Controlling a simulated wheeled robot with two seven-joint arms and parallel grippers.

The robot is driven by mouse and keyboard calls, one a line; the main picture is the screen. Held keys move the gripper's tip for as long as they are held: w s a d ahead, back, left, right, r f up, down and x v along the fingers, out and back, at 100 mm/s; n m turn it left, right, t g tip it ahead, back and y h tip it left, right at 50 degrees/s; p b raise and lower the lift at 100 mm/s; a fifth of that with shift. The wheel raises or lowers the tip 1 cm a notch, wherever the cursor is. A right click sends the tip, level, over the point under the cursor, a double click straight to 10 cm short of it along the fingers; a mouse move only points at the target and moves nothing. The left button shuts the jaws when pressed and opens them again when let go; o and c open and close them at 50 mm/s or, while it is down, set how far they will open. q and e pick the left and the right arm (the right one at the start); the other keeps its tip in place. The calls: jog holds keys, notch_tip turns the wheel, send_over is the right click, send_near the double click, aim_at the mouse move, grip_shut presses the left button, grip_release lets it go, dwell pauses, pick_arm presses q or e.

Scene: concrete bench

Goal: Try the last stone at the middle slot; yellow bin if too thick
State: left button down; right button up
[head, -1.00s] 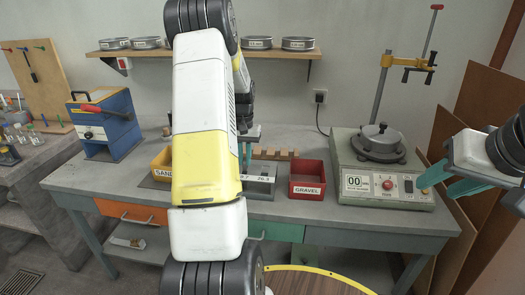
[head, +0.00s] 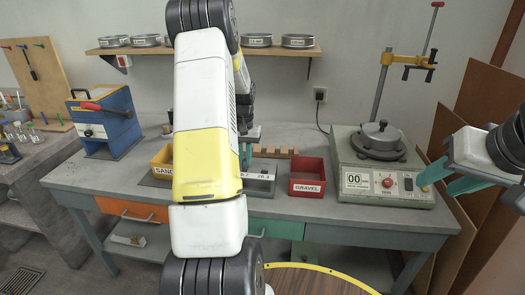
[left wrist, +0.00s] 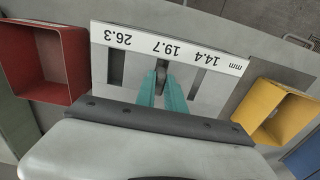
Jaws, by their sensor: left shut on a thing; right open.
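The slot gauge is a light metal plate (left wrist: 205,88) with slots marked 26.3, 19.7 and 14.4 mm, upside down in the left wrist view. In the head view its right part (head: 262,170) shows beside my arm. My left gripper (left wrist: 164,88) has teal fingers shut on a small grey stone (left wrist: 161,72) at the middle slot, marked 19.7. Most of the stone is hidden by the fingers, so I cannot tell how deep it sits. The yellow bin (left wrist: 262,112), labelled SAND in the head view (head: 162,170), stands beside the gauge. My right gripper (head: 438,181) is open and empty.
A red bin labelled GRAVEL (head: 307,188) stands on the gauge's other side. A blue machine (head: 104,125) stands at the left. A wooden block rack (head: 270,151) is behind the gauge.

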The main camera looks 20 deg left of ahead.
aim_at(245, 160)
dwell(0.4)
pick_arm(q)
jog(key=c, duration=1.3)
grip_release()
jog(key=shift+c, duration=0.2)
jog(key=shift+r, duration=0.1)
notch_tip(245, 160, up, 8)
jog(key=shift+f, duration=0.25)
